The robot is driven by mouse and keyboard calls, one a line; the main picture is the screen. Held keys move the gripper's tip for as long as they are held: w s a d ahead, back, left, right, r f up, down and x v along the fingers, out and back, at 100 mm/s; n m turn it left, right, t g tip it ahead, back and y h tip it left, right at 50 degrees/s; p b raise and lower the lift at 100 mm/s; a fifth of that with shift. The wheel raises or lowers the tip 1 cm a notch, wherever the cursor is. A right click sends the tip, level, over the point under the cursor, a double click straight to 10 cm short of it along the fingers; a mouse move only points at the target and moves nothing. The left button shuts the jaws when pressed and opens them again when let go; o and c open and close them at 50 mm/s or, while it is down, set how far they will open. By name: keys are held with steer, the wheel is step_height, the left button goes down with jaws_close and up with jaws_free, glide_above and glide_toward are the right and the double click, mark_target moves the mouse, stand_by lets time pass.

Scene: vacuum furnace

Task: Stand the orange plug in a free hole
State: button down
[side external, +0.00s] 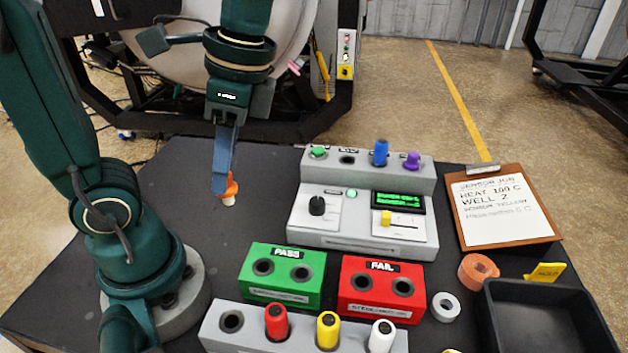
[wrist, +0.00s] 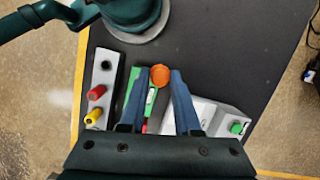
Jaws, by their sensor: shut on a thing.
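The orange plug (side external: 231,187), with a pale lower end, is held upright or nearly so in my gripper (side external: 225,178), above the dark table left of the grey console. In the wrist view the orange plug (wrist: 159,77) shows between the blue fingertips (wrist: 157,72). Empty holes show in the front grey rack (side external: 255,334) at its left end, in the green PASS block (side external: 281,278), in the red FAIL block (side external: 381,291), and in the console's back row (side external: 330,171), second from left.
Red (side external: 277,322), yellow (side external: 328,329) and white (side external: 381,336) plugs stand in the front rack. Green, blue (side external: 381,152) and purple plugs fill other back-row holes. A clipboard (side external: 547,238), tape rolls and a black tray (side external: 497,325) lie right. Table beneath the plug is clear.

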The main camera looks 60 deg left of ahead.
steer(key=w+a+r+m+t, duration=0.1)
steer(key=w+a+m+t, duration=0.15)
steer(key=w+m, duration=0.85)
steer(key=w+a+r+m+t, duration=0.1)
steer(key=w+m+t, duration=0.2)
steer(key=w+m, duration=0.75)
steer(key=w+x, duration=0.1)
steer(key=x, duration=0.6)
steer(key=shift+a, duration=0.15)
steer(key=shift+f, duration=1.35)
stand_by(0.5)
steer(key=shift+c, duration=0.7)
jaws_free()
